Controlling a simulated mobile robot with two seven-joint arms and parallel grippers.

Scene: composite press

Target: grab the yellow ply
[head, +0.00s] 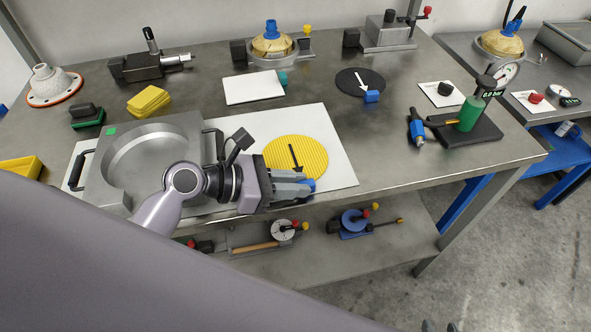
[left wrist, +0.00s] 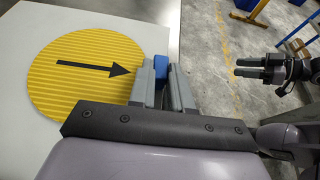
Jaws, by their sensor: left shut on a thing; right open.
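The yellow ply (head: 278,150) is a ribbed round disc with a black arrow, lying on a white sheet on the bench. It fills the left of the left wrist view (left wrist: 60,82). The arrow points to a blue tab (left wrist: 161,68) at its rim. My left gripper (head: 308,186) is at the near right edge of the ply, its fingers shut on the blue tab. The fingers hide part of the tab. My right gripper (left wrist: 245,68) shows at the right of the left wrist view, over the floor, open and away from the ply.
A grey plate with a round recess (head: 108,195) lies left of the ply, partly behind my left arm. A black disc with a white arrow (head: 352,77) and a white pad (head: 253,87) lie behind. A dial gauge stand (head: 478,132) stands right. The bench's front edge is close.

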